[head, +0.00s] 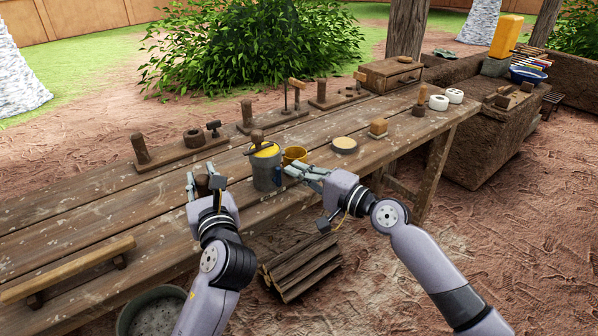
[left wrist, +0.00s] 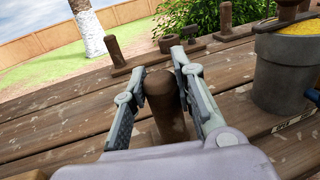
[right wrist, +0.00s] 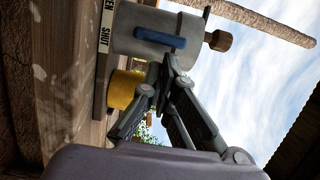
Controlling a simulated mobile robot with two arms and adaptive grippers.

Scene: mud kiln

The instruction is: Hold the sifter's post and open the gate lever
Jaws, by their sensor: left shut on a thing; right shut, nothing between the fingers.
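The sifter is a grey tub (head: 266,172) with yellow material and a wooden knob on top, on the bench. Its wooden post (left wrist: 163,105) stands upright left of the tub. My left gripper (head: 203,181) is shut on this post, one finger on each side. The blue gate lever (right wrist: 160,38) is on the tub's side, above a white strip (right wrist: 104,38) marked SHUT, with a second word partly cut off. My right gripper (head: 298,172) is shut and empty, its fingertips close beside the lever. I cannot tell whether they touch it.
A yellow cup (head: 295,154) stands just behind the right gripper. Wooden stands with posts (head: 180,152) line the bench's back. The front left planks are mostly clear.

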